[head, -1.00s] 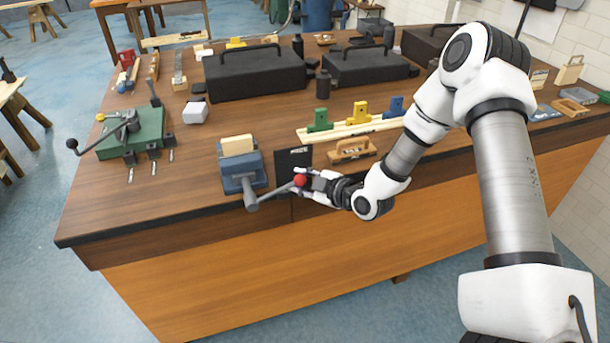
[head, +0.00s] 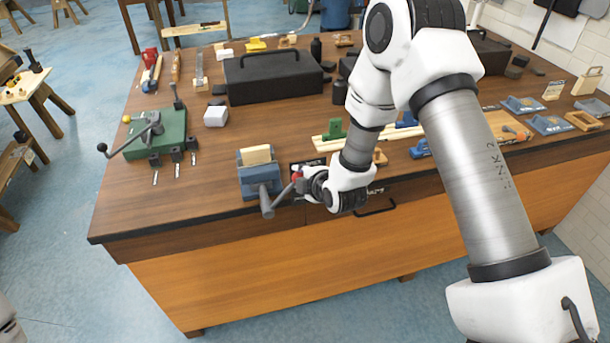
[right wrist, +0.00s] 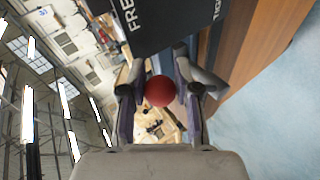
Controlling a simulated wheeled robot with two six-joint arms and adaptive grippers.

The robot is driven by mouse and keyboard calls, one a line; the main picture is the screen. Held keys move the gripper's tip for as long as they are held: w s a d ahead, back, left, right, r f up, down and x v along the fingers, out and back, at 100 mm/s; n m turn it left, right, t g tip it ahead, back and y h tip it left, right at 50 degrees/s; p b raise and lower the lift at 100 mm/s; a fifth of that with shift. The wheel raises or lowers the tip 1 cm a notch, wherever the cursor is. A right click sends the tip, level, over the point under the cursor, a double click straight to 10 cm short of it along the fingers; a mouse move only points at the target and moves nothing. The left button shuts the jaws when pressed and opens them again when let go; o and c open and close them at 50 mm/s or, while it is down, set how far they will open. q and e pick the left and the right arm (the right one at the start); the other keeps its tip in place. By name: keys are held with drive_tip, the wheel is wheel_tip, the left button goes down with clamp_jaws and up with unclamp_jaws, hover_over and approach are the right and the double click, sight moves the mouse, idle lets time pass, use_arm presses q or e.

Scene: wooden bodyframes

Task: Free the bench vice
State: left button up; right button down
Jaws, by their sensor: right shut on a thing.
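The bench vice (head: 260,180) is blue-grey and stands at the front edge of the bench. A light wooden block (head: 257,155) sits in its jaws. Its grey handle bar (head: 281,196) slants up to the right from the screw at the front to a red ball end. My right gripper (head: 300,182) is at that end, right of the vice. In the right wrist view the red ball (right wrist: 160,91) lies between the two fingers, which are shut on it. The dark label plate (right wrist: 165,25) shows partial lettering, "FRE" and "TIG". My left gripper is out of view.
A green clamp fixture (head: 160,133) with a black-knobbed lever stands to the left. A white block (head: 215,116) and a black toolbox (head: 272,76) lie behind the vice.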

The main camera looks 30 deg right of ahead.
drive_tip(key=shift+s+a+f, duration=0.2)
drive_tip(key=shift+s+f, duration=0.05)
drive_tip(key=shift+f, duration=0.1)
drive_tip(key=c, duration=0.8)
unclamp_jaws()
drive_tip(key=shift+a, duration=0.15)
drive_tip(key=shift+o, duration=0.4)
drive_tip(key=shift+w+a+r, duration=0.2)
drive_tip(key=shift+a+r, duration=0.1)
drive_tip(key=shift+a, duration=0.15)
drive_tip(key=shift+s+d, duration=0.1)
drive_tip(key=shift+d, duration=0.25)
drive_tip(key=shift+s+d+r, duration=0.1)
drive_tip(key=shift+s+r, duration=0.05)
drive_tip(key=shift+s, duration=0.1)
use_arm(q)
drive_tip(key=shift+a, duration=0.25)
use_arm(e)
drive_tip(key=v, duration=0.6)
drive_tip(key=shift+s+a+r, duration=0.25)
drive_tip(key=shift+s, duration=0.1)
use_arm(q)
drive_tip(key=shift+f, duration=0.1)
use_arm(e)
drive_tip(key=shift+w, duration=0.1)
